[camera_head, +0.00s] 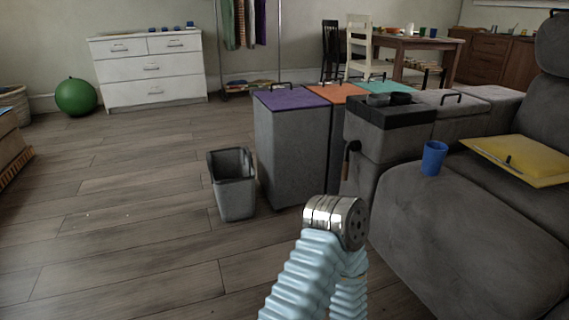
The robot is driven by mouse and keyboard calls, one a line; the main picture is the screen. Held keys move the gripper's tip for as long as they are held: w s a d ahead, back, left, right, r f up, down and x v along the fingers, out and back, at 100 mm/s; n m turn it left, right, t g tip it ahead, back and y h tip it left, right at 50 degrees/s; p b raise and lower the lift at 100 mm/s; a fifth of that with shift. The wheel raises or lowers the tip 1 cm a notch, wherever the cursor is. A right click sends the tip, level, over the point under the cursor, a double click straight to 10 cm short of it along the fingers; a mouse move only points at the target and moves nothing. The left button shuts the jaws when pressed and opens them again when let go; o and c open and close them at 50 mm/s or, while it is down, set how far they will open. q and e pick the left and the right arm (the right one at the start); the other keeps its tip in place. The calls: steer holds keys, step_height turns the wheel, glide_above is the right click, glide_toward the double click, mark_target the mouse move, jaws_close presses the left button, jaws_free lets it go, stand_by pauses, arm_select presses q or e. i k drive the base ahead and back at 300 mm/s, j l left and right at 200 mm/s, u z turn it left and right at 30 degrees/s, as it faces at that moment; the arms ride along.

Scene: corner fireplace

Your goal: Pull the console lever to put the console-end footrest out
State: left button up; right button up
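The grey console (382,138) with its dark top stands at the end of the grey sofa. One of my arms, with a light blue ribbed sleeve and a silver joint, comes up from the bottom centre, in front of and below the lever. Neither gripper shows.
A grey bin (232,183) and a tall purple-lidded box (291,145) stand left of the console. The wooden floor (120,190) at left is clear.

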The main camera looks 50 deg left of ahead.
mark_target(346, 162)
steer(key=u, duration=1.3)
steer(key=i+j, duration=0.35)
steer(key=j+u, duration=0.05)
